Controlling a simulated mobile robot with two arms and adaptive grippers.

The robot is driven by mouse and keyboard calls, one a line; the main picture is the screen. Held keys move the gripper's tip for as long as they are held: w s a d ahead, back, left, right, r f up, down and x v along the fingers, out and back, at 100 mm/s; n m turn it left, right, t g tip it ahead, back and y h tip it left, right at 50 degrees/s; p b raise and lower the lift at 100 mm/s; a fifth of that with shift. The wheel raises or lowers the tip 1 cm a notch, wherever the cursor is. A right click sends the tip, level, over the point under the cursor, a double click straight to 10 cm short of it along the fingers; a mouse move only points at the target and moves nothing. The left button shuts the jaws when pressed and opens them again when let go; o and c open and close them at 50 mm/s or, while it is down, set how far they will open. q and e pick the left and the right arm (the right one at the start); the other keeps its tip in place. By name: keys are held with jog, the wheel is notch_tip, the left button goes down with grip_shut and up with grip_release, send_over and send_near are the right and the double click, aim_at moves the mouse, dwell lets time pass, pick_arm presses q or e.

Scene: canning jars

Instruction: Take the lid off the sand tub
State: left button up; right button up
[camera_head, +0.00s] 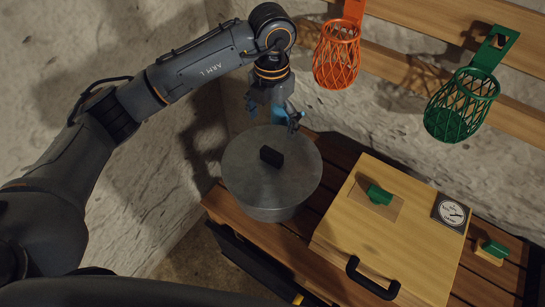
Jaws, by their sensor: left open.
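A round grey tub (268,213) stands at the left end of the slatted wooden bench. A flat grey lid (245,172) sits on it, with a black block-shaped knob (272,156) near its middle. No sand shows, as the lid covers the inside. My left gripper (287,118) is open, with blue on its fingers. In the picture it is just above the lid's far edge, apart from the knob. How high it is over the lid is hard to tell. My right gripper is not in view.
A wooden box (400,230) with a green knob (379,195) and black handle (372,279) stands right of the tub. A round dial (452,212) and a small green-handled block (492,250) are further right. An orange basket (337,55) and green basket (461,105) hang behind.

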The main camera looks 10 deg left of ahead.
aim_at(271, 152)
pick_arm(q)
notch_tip(271, 152, down, 8)
jog(key=shift+s+r+p, duration=0.1)
jog(key=shift+r+p, duration=0.05)
jog(key=shift+p, duration=0.9)
jog(key=shift+f, duration=0.2)
notch_tip(271, 152, down, 4)
jog(key=p, duration=0.3)
jog(key=shift+f, duration=0.4)
jog(key=c, duration=1.3)
jog(key=shift+c, duration=0.6)
jog(key=shift+w+r, duration=0.15)
jog(key=shift+w, duration=0.05)
